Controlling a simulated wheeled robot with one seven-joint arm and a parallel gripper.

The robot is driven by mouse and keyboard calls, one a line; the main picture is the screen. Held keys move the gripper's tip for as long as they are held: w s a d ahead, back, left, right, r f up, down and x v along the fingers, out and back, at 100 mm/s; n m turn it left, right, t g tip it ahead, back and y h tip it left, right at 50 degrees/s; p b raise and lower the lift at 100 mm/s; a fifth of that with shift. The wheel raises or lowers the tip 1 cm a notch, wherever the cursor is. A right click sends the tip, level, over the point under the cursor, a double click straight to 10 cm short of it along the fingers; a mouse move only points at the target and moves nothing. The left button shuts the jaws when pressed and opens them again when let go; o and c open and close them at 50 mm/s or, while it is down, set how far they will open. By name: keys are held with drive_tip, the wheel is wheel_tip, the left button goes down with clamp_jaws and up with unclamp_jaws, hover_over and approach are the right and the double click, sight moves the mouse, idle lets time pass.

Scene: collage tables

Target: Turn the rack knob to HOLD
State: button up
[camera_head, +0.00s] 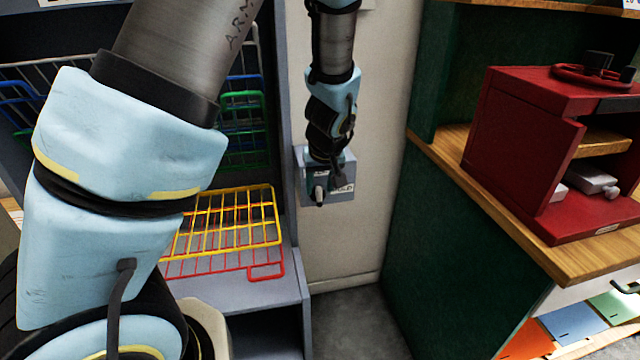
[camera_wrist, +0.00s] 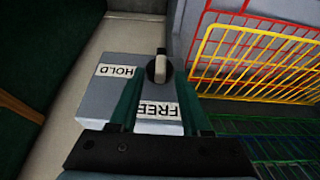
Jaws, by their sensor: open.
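The rack knob (camera_wrist: 159,69) is a pale bar handle on a dark round base, on a grey box (camera_wrist: 90,107). Its bar lies in line with the FREE label (camera_wrist: 157,110) in the wrist view; the HOLD label (camera_wrist: 117,71) is to the left. My gripper (camera_wrist: 160,78) is open, its two green fingers on either side of the knob's near end. I cannot tell whether they touch it. In the head view, my gripper (camera_head: 327,180) reaches down over the box (camera_head: 308,172) and partly hides its labels; the knob (camera_head: 318,193) shows at its front.
A grey rack unit (camera_head: 287,200) with yellow (camera_head: 222,213) and red (camera_head: 266,272) wire shelves stands left of the box. A green cabinet (camera_head: 440,240) with a wooden top and a red case (camera_head: 520,150) is on the right. Bare floor (camera_head: 350,318) lies between.

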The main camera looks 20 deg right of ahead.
drive_tip(key=shift+w+f, duration=0.1)
drive_tip(key=shift+f, duration=0.15)
drive_tip(key=shift+c, duration=0.4)
clamp_jaws()
drive_tip(key=shift+a, duration=0.1)
